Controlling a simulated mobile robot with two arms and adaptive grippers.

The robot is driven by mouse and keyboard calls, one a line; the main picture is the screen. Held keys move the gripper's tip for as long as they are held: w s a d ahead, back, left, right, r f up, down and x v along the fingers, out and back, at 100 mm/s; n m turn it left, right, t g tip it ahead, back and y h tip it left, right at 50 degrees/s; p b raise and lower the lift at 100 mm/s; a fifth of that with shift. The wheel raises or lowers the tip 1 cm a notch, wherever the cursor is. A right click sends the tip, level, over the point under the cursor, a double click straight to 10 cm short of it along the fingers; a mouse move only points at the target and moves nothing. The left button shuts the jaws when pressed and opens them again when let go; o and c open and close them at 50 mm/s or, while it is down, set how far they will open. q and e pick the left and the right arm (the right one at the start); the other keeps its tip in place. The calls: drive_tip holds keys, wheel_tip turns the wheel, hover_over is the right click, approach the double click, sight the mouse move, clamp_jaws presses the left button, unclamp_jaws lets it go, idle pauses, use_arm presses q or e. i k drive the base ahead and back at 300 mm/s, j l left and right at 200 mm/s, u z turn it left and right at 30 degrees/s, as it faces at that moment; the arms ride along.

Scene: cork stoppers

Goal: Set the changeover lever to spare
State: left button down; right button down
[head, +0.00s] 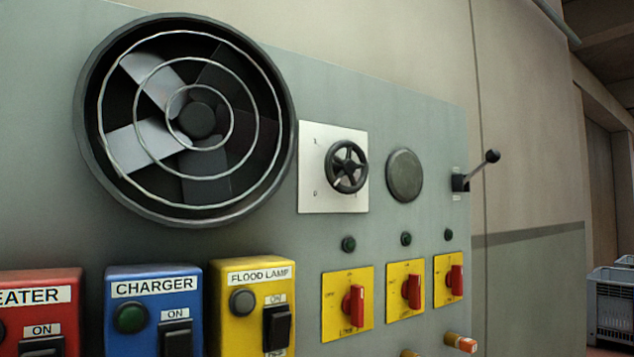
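A lever (477,169) with a metal rod and a black ball knob sits at the right edge of the grey panel. Its rod sticks out from a small black base and slants up to the right. Small labels are above and below the base, too small to read, so I cannot tell which position is spare or confirm that this is the changeover lever. Neither of my grippers is in view.
The panel (400,130) also carries a caged fan (197,118), a black handwheel (346,167), a round grey cover (404,176), red rotary switches on yellow plates (347,303) and red, blue and yellow switch boxes (153,310). A grey crate (611,305) stands far right.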

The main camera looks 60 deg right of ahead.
sight(493, 156)
drive_tip(key=k+l+z, duration=0.55)
drive_tip(key=z, duration=1.95)
